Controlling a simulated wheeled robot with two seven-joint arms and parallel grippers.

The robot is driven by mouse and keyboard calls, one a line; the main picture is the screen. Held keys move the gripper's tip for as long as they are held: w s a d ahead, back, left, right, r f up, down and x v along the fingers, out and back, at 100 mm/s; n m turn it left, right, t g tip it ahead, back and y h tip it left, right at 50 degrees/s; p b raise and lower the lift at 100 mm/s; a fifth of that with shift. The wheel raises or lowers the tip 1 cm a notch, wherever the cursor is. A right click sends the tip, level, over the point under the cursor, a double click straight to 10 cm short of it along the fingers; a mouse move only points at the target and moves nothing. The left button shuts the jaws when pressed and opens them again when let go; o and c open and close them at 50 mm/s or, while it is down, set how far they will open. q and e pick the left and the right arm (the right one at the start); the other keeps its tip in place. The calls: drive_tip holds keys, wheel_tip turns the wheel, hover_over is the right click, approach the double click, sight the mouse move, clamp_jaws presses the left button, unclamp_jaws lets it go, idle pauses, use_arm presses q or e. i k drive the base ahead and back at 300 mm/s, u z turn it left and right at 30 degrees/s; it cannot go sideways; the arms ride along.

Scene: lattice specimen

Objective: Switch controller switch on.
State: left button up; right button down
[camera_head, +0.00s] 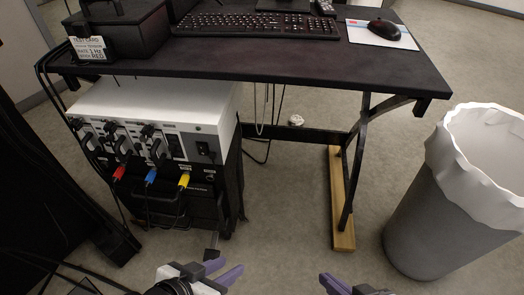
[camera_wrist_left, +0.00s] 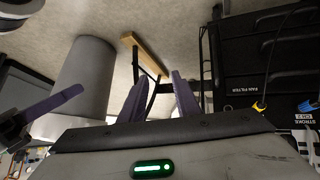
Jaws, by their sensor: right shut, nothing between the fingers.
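The controller (camera_head: 200,118) is a pale box with a dark lower front, under the left side of the desk. Its front carries black plugs, dark switch-like parts (camera_head: 205,150) and red, blue and yellow connectors. I cannot tell which part is the controller switch or its position. Its black lower front, labelled "FAN FILTER", shows upside down in the left wrist view (camera_wrist_left: 245,80). My left gripper (camera_head: 224,270) is in front of and below the controller, apart from it; its two purple fingers are spread and empty in the left wrist view (camera_wrist_left: 160,85). My right gripper (camera_head: 335,284) is shut and empty, farther right.
The black desk (camera_head: 250,60) overhangs the controller and holds a keyboard (camera_head: 255,25), a mouse (camera_head: 384,29) and a black box with a card. Cables hang at the left. A grey bin (camera_head: 425,225) stands right. Floor between controller and desk leg (camera_head: 352,175) is mostly clear.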

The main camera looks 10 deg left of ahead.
sight(202, 148)
drive_tip(key=z, duration=0.45)
drive_tip(key=i, duration=0.35)
drive_tip(key=u, duration=1.4)
